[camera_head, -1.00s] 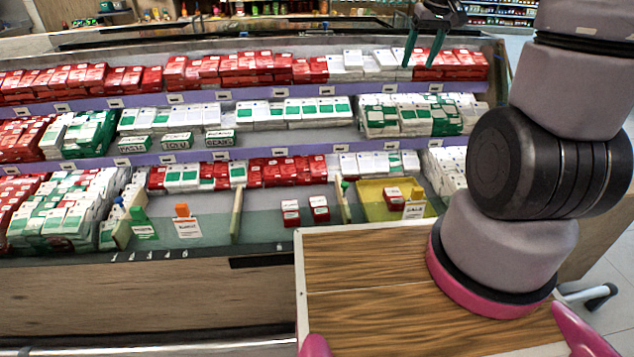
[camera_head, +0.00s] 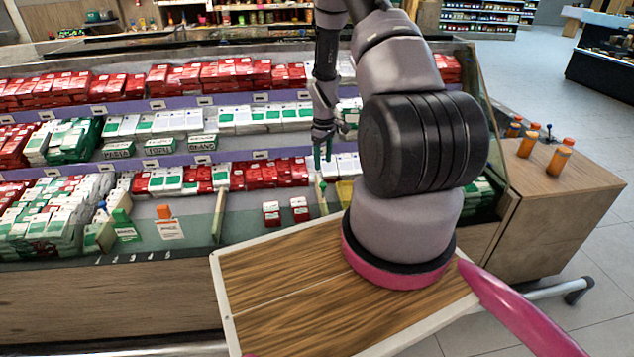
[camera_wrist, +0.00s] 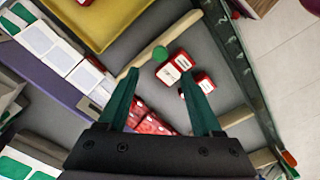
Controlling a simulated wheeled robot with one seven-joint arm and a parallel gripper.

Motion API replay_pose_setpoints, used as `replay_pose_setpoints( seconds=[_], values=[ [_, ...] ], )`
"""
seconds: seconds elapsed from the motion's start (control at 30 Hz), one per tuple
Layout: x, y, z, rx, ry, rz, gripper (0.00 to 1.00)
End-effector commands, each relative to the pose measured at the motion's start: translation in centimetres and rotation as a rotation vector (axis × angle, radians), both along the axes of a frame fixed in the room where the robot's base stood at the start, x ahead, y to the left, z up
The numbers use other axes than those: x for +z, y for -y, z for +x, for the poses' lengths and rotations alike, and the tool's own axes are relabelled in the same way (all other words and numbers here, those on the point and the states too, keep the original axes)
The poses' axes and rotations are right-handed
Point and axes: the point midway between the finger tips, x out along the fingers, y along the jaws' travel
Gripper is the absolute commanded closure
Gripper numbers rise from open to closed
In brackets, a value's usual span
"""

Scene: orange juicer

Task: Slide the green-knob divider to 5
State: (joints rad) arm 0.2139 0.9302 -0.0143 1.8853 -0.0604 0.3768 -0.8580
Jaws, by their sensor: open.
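The divider with the round green knob (camera_wrist: 160,53) is a pale wooden bar (camera_wrist: 185,27) lying across the grey shelf in the wrist view. Its green knob also shows in the head view (camera_head: 323,186), just left of my arm. My gripper (camera_wrist: 163,78) is open and empty. Its two dark green fingers reach toward the knob, which appears between and beyond the tips; contact cannot be told. In the head view my gripper (camera_head: 322,160) hangs over the low shelf, above the knob. Small number marks (camera_head: 135,257) run along the shelf's front edge at left.
A yellow tray (camera_wrist: 95,22) lies beside the divider. Two red-and-white boxes (camera_head: 285,212) stand on its other side. Another wooden divider (camera_head: 220,215) stands farther left, with cards and stacked boxes beyond. A side cabinet (camera_head: 555,200) holds orange bottles at right.

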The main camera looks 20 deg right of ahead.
Motion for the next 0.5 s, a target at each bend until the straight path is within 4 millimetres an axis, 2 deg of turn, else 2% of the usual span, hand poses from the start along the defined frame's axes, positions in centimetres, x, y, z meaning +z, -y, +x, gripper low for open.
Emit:
replay_pose_setpoints(
  seconds=[0.3, 0.5],
  values=[
    [-6.1, -0.1, -0.1, -0.002, -0.004, 0.0, 0.33],
    [-8.6, -0.1, -0.1, -0.003, -0.001, 0.0, 0.33]
  ],
)
